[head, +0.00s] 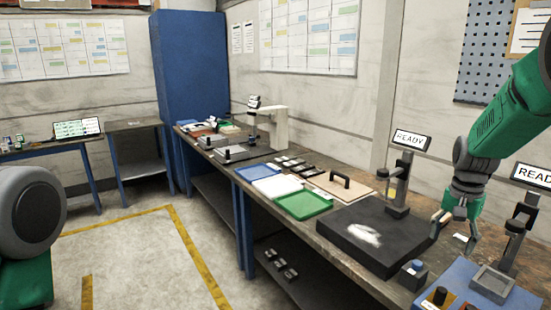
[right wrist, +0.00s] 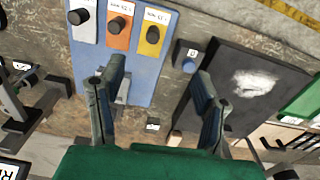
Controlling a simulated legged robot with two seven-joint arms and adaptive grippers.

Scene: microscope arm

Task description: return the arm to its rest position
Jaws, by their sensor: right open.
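My right gripper (head: 453,232) hangs open and empty above the right end of the long workbench (head: 345,258). In the right wrist view its two fingers (right wrist: 158,95) are spread with nothing between them. My right arm (head: 512,108) reaches down from the upper right. A stand with a READY display (head: 411,140) rises from the back of a black plate (head: 365,232), just left of the gripper. A second READY display (head: 532,176) is at the right edge. My left arm shows only as a link at the left edge; its gripper is out of view.
A small box with a blue button (head: 413,273) and a blue panel with knobs (right wrist: 125,45) lie close to the gripper. Green (head: 303,204) and blue (head: 257,172) trays are farther left. Open floor lies left of the bench.

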